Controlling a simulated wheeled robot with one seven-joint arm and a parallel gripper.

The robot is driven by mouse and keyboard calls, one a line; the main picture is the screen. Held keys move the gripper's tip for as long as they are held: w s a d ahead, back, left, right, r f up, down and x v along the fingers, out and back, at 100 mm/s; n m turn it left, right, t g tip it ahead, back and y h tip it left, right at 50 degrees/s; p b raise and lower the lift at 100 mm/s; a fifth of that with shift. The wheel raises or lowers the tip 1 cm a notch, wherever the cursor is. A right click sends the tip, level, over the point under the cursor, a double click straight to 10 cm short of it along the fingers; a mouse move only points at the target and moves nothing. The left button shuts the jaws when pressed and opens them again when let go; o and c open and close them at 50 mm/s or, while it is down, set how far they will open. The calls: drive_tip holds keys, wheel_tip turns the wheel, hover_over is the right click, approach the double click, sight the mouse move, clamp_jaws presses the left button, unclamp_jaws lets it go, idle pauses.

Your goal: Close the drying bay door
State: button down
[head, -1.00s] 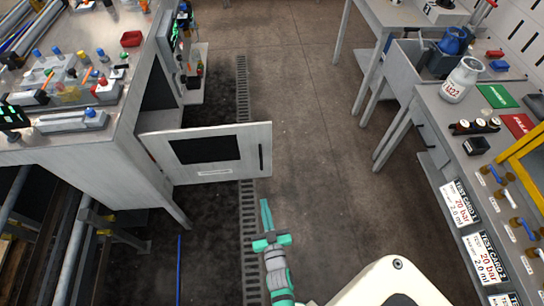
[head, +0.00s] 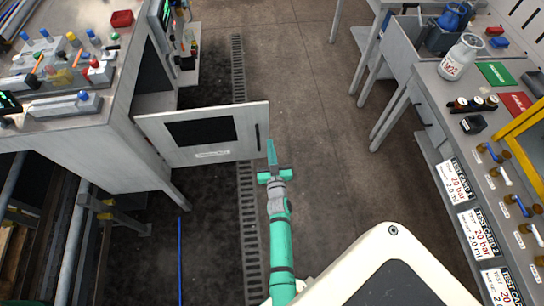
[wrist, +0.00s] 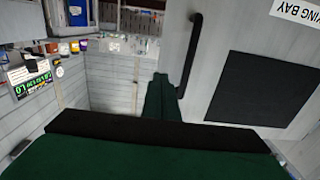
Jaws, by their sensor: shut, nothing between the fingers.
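The drying bay door (head: 178,153) stands open, swung out from the side of the grey cabinet (head: 95,150). It has a dark square panel and a dark upright handle (head: 257,136) near its free edge. My green gripper (head: 271,152) is shut and empty, at the right of the door's free edge in the head view. In the wrist view, the shut fingers (wrist: 161,98) point up the picture beside the black bar handle (wrist: 193,55). The door face (wrist: 230,40) with part of its label is at the right there. I cannot tell whether the fingers touch the door.
The cabinet opening (head: 150,80) is dark, behind the door. A workbench (head: 430,110) with a white bottle, mats and test cards lines the right. A floor grate (head: 248,230) runs beneath the door's free end. The floor between is clear.

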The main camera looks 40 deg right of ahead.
sight(268, 129)
drive_tip(key=shift+x, duration=2.5)
